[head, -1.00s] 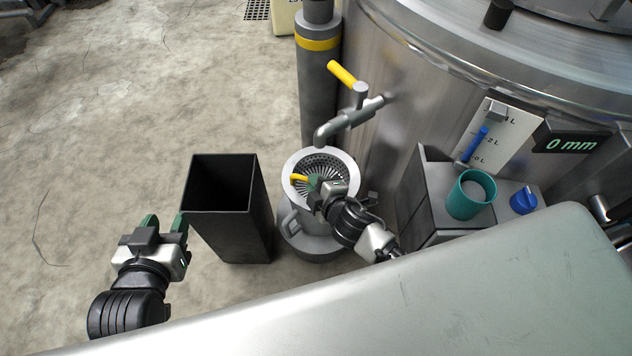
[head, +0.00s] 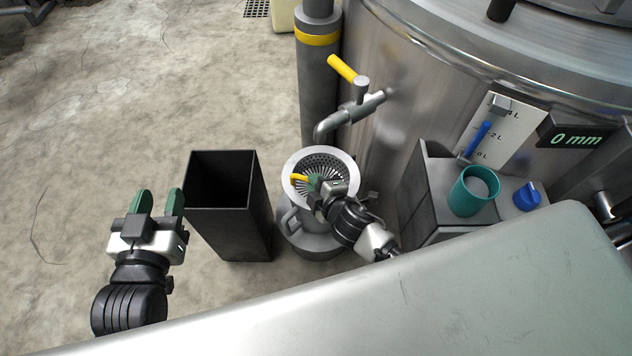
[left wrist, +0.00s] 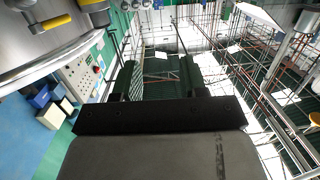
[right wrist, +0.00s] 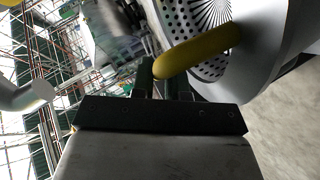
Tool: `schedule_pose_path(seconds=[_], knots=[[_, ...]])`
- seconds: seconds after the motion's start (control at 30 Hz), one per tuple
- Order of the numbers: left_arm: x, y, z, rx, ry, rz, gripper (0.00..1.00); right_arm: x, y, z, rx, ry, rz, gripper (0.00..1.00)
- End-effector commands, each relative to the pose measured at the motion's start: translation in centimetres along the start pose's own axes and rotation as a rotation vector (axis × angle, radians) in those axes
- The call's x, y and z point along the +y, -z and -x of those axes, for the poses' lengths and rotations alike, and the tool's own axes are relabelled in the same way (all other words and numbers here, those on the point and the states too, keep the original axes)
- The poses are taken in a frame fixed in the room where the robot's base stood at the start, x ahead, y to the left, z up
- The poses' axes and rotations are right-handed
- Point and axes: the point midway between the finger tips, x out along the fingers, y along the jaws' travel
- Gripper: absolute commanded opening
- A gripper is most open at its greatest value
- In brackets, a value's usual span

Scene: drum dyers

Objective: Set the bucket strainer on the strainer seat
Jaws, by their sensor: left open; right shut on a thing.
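The bucket strainer (head: 323,162) is a round perforated metal bowl with a wide pale rim and a yellow handle. It sits level at the top of a grey metal bucket (head: 296,237) under the tap. My right gripper (head: 315,187) is shut on the yellow handle, which also shows between its fingers in the right wrist view (right wrist: 200,52). The strainer seat is not clearly seen; the strainer covers the bucket mouth, and whether its rim rests there I cannot tell. My left gripper (head: 158,202) is open and empty, left of the black bin.
A tall black open bin (head: 238,222) stands between my left gripper and the bucket. The tap (head: 345,118) with a yellow lever reaches over the strainer from the steel drum (head: 420,100). A teal cup (head: 472,198) stands at the right. Floor at the left is clear.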

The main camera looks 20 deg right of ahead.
Motion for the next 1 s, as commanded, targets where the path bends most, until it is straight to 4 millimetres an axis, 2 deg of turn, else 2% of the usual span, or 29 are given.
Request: schedule_pose_path(seconds=[0.03,0.07,0.23,0.53,0.67,1.0], knots=[[0.0,0.0,0.0,0.0,0.0,0.0,0.43,0.1,0.0,0.0,0.001,-0.001,0.0,0.0],[0.0,0.0,0.0,0.0,0.0,0.0,0.43,0.1,0.0,0.0,0.001,-0.001,0.0,0.19],[0.0,0.0,0.0,0.0,0.0,0.0,0.43,0.1,0.0,0.0,0.001,-0.001,0.0,0.44],[0.0,0.0,0.0,-0.003,0.0,0.0,0.43,0.0,0.0,0.1,0.0,0.001,0.0,0.44],[-0.2,-0.7,0.2,-0.066,0.004,-0.001,0.43,0.0,0.0,1.0,-0.001,0.002,-0.001,0.44],[-0.9,-4.9,2.5,-0.418,0.025,-0.001,0.43,0.1,0.1,6.4,0.0,0.003,-0.002,0.44]])
